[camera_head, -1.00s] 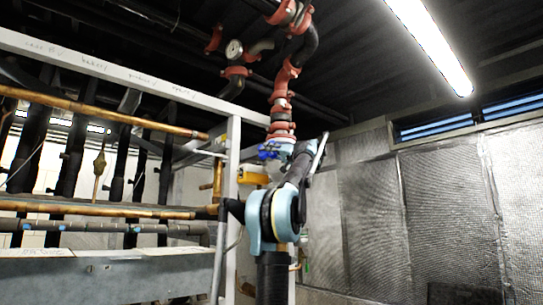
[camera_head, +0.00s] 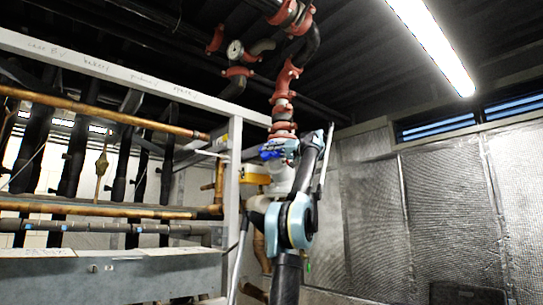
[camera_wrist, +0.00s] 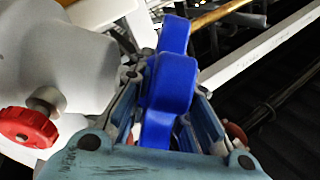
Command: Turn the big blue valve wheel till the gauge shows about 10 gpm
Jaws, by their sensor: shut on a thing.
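The blue valve wheel (camera_head: 271,152) is on the vertical pipe below the red couplings, at the middle of the head view. In the wrist view the blue wheel (camera_wrist: 172,85) fills the space between my fingers. My gripper (camera_wrist: 165,110) is shut on a part of its rim, with a finger on either side. In the head view my gripper (camera_head: 290,149) is at the wheel's right side and partly covers it. A round white-faced gauge (camera_head: 235,50) is on the piping above. It is too small to read.
A yellow part (camera_head: 255,180) is just below the wheel. A white frame post (camera_head: 234,185) and copper pipes (camera_head: 110,118) stand to the left. In the wrist view a red knob (camera_wrist: 28,127) is on a grey body left of my gripper. The right side is open.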

